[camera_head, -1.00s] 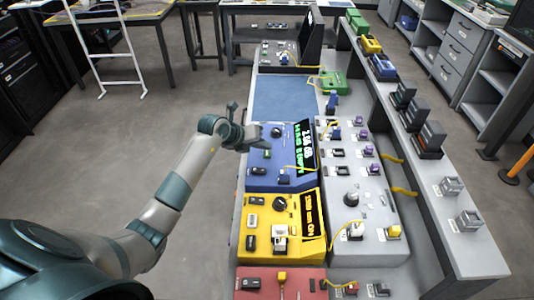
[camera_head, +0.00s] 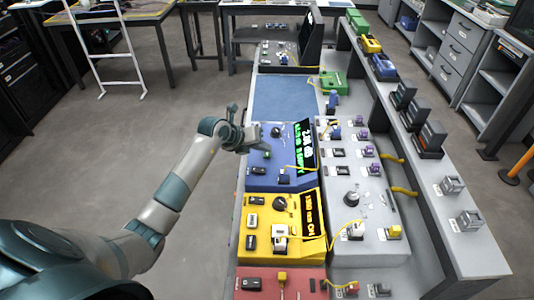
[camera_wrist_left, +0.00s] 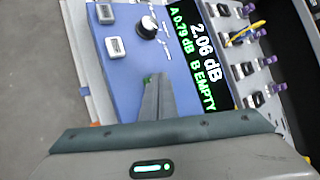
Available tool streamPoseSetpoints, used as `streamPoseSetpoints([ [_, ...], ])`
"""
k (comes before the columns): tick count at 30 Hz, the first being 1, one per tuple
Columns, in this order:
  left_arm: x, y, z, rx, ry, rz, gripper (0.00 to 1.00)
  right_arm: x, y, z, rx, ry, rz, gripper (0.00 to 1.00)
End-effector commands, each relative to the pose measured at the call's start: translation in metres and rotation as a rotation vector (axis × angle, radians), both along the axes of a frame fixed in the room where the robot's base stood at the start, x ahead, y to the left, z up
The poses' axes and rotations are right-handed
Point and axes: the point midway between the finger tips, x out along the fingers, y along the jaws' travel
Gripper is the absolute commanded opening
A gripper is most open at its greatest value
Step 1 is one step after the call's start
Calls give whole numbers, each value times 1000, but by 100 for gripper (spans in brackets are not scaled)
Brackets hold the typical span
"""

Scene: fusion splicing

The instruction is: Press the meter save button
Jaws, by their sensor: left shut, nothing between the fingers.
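The blue meter (camera_head: 262,179) stands on the bench in the head view, with a dark display (camera_head: 304,146) of green text. In the left wrist view the display (camera_wrist_left: 202,58) reads 2.06 dB, A 0.79 dB, B EMPTY. A small green spot, seemingly a button (camera_head: 267,155), shows on the meter's face. My left gripper (camera_head: 259,139) is shut and empty over the meter's upper left part. In the left wrist view its fingers (camera_wrist_left: 156,97) cover part of the panel, with a bit of green beside them. I cannot tell whether they touch a button. My right gripper is out of view.
A yellow unit (camera_head: 262,218) stands nearer me. A grey panel (camera_head: 337,185) with switches and yellow cables lies to the right. A blue mat (camera_head: 283,97) lies clear beyond.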

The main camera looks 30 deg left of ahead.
Motion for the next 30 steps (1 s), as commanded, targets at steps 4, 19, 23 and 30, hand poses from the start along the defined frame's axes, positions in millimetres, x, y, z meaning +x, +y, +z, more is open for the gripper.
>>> streamPoseSetpoints([
  [4, 0, 0, 0, 0, 0, 0, 0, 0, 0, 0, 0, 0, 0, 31],
  [19, 0, 0, -5, 0, 0, 0, 0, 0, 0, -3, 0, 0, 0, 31],
  [23, 0, 0, -6, 0, 0, 0, 0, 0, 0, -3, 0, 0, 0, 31],
  [30, 0, 0, -9, 0, 1, -1, 0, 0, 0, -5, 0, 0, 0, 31],
])
